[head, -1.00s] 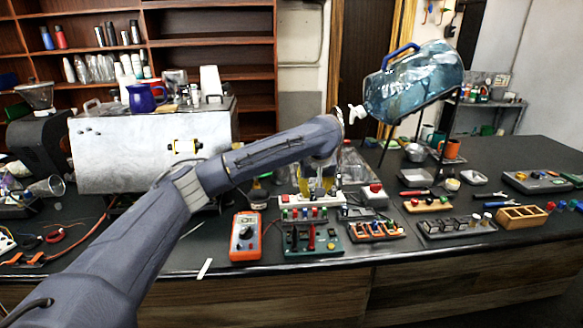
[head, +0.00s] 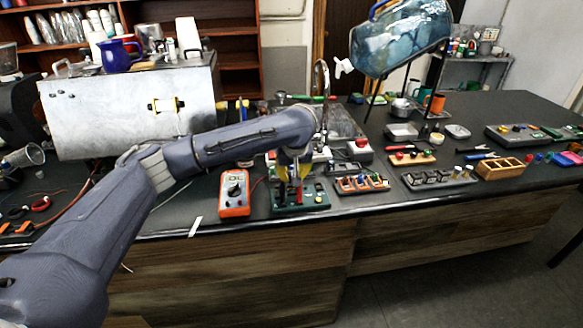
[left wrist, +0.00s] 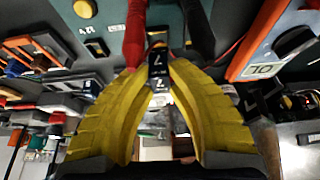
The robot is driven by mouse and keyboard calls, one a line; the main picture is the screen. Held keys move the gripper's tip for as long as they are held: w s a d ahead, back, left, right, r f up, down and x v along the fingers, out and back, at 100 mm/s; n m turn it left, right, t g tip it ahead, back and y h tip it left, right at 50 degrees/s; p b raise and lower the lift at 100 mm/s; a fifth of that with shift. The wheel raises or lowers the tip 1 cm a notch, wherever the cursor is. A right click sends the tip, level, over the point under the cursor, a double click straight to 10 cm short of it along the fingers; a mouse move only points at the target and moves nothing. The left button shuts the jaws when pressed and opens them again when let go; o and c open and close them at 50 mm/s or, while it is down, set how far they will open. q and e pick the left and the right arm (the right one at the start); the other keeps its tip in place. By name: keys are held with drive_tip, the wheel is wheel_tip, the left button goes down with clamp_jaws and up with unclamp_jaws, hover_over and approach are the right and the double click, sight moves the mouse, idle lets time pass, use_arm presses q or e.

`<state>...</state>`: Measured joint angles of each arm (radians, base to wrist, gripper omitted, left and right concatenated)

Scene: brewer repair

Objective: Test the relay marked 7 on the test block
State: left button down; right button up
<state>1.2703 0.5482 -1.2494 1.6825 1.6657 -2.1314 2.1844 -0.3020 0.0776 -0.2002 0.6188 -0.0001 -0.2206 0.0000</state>
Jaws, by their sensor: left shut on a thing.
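My left gripper (head: 293,182) has yellow fingers and hangs over the green test block (head: 282,209) near the counter's front edge. In the left wrist view the gripper (left wrist: 158,85) is shut on a small black relay (left wrist: 158,62) with a white 7 on it. The relay is close to the teal face of the test block (left wrist: 172,17), between a red probe (left wrist: 135,35) and a black probe (left wrist: 199,28). I cannot tell whether it touches the block. The orange multimeter (head: 234,194) stands just left of the block. My right gripper is not in view.
Right of the block are a board with orange parts (head: 361,184), a grey rack of dark relays (head: 438,178) and a wooden compartment box (head: 500,168). A red-button box (head: 359,150) is behind. A tilted water jug (head: 400,38) stands over the counter.

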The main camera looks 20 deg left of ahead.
use_arm(q)
drive_tip(key=shift+f, duration=0.95)
drive_tip(key=shift+f, duration=0.75)
idle(2.0)
drive_tip(key=shift+r, duration=0.15)
idle(2.0)
drive_tip(key=shift+r, duration=2.35)
